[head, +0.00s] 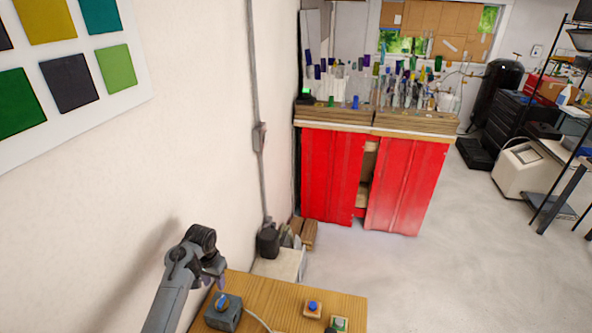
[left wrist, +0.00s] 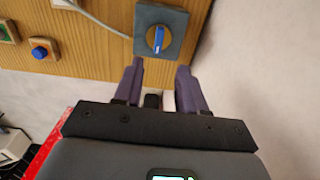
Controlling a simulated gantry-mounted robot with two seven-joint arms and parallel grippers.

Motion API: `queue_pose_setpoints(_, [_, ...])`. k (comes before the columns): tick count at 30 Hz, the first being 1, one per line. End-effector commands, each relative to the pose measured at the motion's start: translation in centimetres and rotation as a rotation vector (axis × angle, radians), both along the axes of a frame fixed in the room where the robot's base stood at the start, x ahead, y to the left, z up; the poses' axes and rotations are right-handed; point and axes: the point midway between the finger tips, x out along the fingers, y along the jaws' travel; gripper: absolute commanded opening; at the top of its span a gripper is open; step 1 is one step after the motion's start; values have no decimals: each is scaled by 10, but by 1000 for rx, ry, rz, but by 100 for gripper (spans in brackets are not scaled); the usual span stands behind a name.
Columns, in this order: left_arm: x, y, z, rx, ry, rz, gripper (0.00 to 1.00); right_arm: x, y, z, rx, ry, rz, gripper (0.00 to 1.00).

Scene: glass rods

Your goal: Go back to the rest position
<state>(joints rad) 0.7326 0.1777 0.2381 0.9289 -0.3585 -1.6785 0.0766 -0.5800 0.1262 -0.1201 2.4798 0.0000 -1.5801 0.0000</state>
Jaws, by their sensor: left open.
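My left gripper (head: 213,282) is over the far left corner of a wooden table, close to the white wall. In the left wrist view its two purple fingers (left wrist: 159,78) are apart with nothing between them. A grey box with a blue rotary knob (head: 222,303) sits on the table just beyond the fingertips. The same knob box shows in the left wrist view (left wrist: 160,30), and the gripper appears apart from it. My right gripper is in neither view.
The wooden table (head: 275,292) also bears a blue button (head: 313,308), a green-framed switch (head: 339,323) and a white cable. A red cabinet (head: 333,175) with many glass pieces on top stands farther back.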

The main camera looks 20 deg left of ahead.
Motion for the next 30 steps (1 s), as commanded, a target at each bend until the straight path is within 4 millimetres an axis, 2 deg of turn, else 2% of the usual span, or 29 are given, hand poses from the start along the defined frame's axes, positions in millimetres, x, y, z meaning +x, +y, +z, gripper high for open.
queue_pose_setpoints(5, [-25, -1, -21, 51, -14, -4, 40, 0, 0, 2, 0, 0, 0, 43])
queue_pose_setpoints(8, [-51, -7, -35, 94, -35, -17, 40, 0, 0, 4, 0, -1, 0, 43])
queue_pose_setpoints(11, [-84, -20, -47, 132, -67, -40, 40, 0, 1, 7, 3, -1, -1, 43])
queue_pose_setpoints(16, [-151, -57, -55, 161, -127, -94, 40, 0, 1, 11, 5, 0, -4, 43])
queue_pose_setpoints(20, [-207, -92, -48, 147, -178, -137, 40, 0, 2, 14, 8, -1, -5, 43])
queue_pose_setpoints(24, [-264, -126, -27, 108, -227, -170, 40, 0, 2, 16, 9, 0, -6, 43])
queue_pose_setpoints(27, [-297, -146, -9, 74, -256, -181, 40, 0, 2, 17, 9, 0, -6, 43])
queue_pose_setpoints(30, [-321, -160, 8, 42, -280, -186, 40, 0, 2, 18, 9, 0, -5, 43])
